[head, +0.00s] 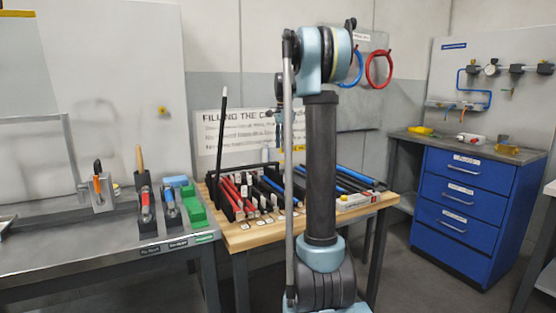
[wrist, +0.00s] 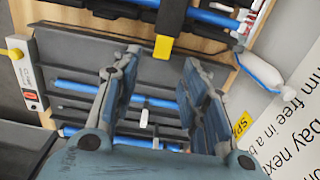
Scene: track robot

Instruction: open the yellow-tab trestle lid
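The yellow tab (wrist: 163,46) shows in the wrist view, attached to a black bar at the top and overlapping the edge of a dark grey trestle tray (wrist: 75,48). Blue rods (wrist: 80,88) lie across the dark grey area. My gripper (wrist: 158,72) is open and empty, with its two fingers spread to either side below the tab. The tab appears just beyond the fingertips; I see no contact. I cannot tell the lid's exact outline or angle. In the head view my arm blocks part of the rod racks, and I cannot pick out the tab.
The wooden bench (head: 250,238) holds red rods (head: 232,190), black rods and blue rods (head: 350,175). A grey bench with tools (head: 100,190) stands left. A blue drawer cabinet (head: 462,200) stands right. In the wrist view a white-and-blue object (wrist: 262,75) lies right of the tray.

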